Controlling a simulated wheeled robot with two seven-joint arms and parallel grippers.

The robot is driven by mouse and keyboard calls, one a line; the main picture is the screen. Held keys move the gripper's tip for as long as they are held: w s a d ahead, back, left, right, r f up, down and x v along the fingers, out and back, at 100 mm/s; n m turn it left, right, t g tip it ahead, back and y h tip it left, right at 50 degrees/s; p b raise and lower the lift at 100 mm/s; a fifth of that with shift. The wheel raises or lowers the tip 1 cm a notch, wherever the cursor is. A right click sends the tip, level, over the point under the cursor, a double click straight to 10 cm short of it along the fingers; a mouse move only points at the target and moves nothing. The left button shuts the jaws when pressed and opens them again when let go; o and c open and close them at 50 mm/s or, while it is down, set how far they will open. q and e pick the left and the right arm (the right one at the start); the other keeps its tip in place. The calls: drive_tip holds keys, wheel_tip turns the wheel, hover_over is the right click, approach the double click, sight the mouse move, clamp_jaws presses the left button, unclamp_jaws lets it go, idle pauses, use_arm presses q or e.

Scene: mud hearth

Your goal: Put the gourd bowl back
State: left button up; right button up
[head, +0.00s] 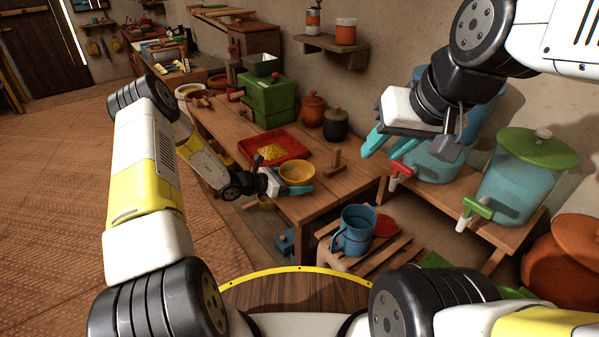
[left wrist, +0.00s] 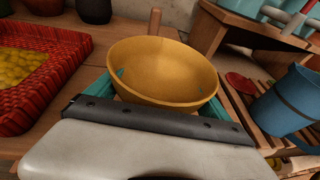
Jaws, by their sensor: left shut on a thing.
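The gourd bowl (head: 297,172) is a yellow-orange round bowl over the front edge area of the wooden table. My left gripper (head: 290,188) is shut on it from the near side. In the left wrist view the bowl (left wrist: 163,70) is upright and looks empty, with teal fingers (left wrist: 105,88) at its sides. Whether its base touches the table is hidden. My right gripper (head: 382,142) is raised at the upper right, its teal fingers apart with nothing seen between them, in front of a blue water container.
A red woven tray (head: 290,141) with yellow contents lies left of the bowl. A wooden peg (head: 335,160) stands behind it. Clay pots (head: 313,108) and a green box (head: 268,98) stand further back. A blue mug (head: 355,230) sits on a slatted stool at right.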

use_arm(q)
drive_tip(key=shift+w+d, duration=0.3)
drive_tip(key=shift+d, duration=0.05)
drive_tip(key=shift+w+d+f, duration=0.1)
drive_tip(key=shift+w+f, duration=0.05)
drive_tip(key=shift+f, duration=1.65)
drive_tip(key=o, duration=1.1)
drive_tip(key=shift+f, duration=0.15)
drive_tip(key=shift+c, duration=0.2)
